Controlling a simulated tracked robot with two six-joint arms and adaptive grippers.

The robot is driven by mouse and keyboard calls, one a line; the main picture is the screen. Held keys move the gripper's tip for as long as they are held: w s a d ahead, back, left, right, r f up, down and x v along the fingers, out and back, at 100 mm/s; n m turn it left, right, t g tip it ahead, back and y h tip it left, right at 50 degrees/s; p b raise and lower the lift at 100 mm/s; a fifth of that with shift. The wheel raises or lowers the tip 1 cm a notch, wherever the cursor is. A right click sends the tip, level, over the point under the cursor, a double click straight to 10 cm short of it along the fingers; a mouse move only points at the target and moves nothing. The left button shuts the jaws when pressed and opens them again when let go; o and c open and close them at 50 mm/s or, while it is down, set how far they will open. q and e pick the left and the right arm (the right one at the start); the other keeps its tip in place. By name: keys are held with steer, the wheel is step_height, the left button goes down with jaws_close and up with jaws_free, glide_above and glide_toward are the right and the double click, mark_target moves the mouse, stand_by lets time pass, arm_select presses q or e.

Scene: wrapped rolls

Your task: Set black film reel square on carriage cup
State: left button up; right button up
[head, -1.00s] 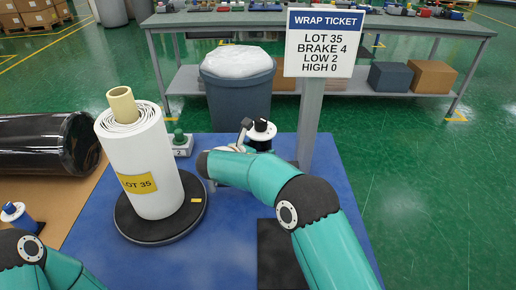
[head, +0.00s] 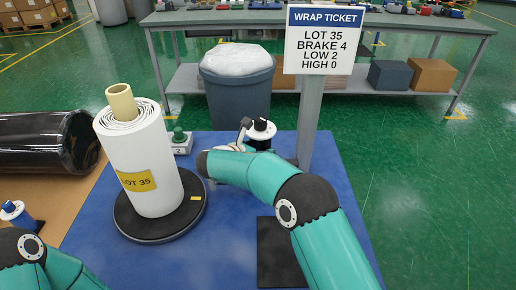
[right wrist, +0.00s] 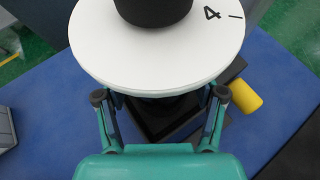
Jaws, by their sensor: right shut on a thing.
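The black film reel (head: 35,142) lies on its side on the brown surface at the left of the head view, its round end facing right. I cannot make out a carriage cup for certain. My right arm reaches over the blue deck to a white dial (head: 261,130) with a black knob. In the right wrist view the white dial (right wrist: 150,62) bears a "4". My right gripper (right wrist: 160,97) is shut on the dark part under the dial; the disc hides the contact. Of my left arm only a link shows at lower left; its gripper is out of view.
A white wrapped roll (head: 146,165) labelled LOT 35 stands on a black turntable (head: 135,227). The ticket sign (head: 326,40) reads brake 4, low 2, high 0. A yellow cylinder (right wrist: 244,96) lies right of the gripper.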

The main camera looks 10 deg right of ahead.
steer(key=o, duration=1.7)
steer(key=shift+o, duration=0.2)
steer(key=shift+f, duration=0.1)
steer(key=shift+s, duration=0.1)
steer(key=v, duration=0.7)
steer(key=shift+a, duration=0.2)
